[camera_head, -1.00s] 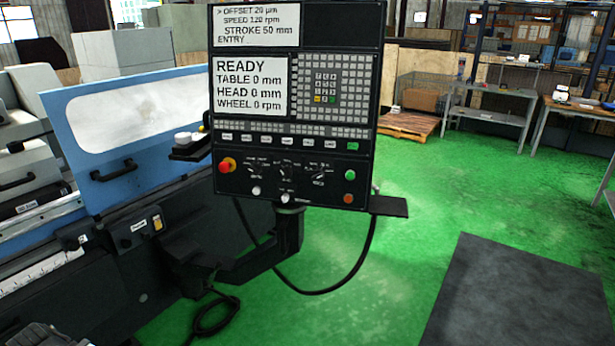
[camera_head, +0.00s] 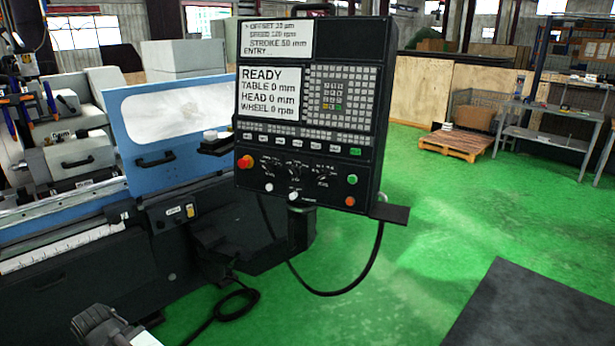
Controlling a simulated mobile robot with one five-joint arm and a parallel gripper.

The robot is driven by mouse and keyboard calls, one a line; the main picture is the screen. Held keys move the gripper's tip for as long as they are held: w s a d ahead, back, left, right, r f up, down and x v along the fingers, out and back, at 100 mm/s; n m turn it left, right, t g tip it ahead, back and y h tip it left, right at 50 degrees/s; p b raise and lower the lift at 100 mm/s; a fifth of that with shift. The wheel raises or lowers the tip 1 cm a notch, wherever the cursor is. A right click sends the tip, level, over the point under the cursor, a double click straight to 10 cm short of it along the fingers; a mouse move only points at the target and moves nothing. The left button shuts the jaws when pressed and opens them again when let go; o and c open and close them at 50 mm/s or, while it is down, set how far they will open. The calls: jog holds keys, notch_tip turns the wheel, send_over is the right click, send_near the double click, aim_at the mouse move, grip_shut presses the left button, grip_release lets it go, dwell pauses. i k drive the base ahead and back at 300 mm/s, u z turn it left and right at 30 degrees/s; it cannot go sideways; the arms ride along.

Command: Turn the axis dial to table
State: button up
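The control panel (camera_head: 310,110) stands upright on its bracket in the middle of the view. Its lower strip carries a row of small dark rotary dials: a left dial (camera_head: 270,171), a middle dial (camera_head: 294,170) and a right dial (camera_head: 322,172). Their labels and pointers are too small to read, so I cannot tell which is the axis dial or where it points. The screen (camera_head: 269,95) reads READY, TABLE 0 mm, HEAD 0 mm, WHEEL 0 rpm. My gripper's fingers are not in view, and nothing touches the panel.
A red emergency button (camera_head: 246,162) and green (camera_head: 352,179) and orange (camera_head: 350,201) buttons flank the dials. The grinder's blue door (camera_head: 175,120) is at left. A cable (camera_head: 330,293) hangs below the panel. A dark mat (camera_head: 530,315) lies on open green floor at right.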

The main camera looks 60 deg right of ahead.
aim_at(295, 172)
jog(key=u, duration=0.15)
jog(key=i, duration=0.95)
jog(key=z, duration=0.1)
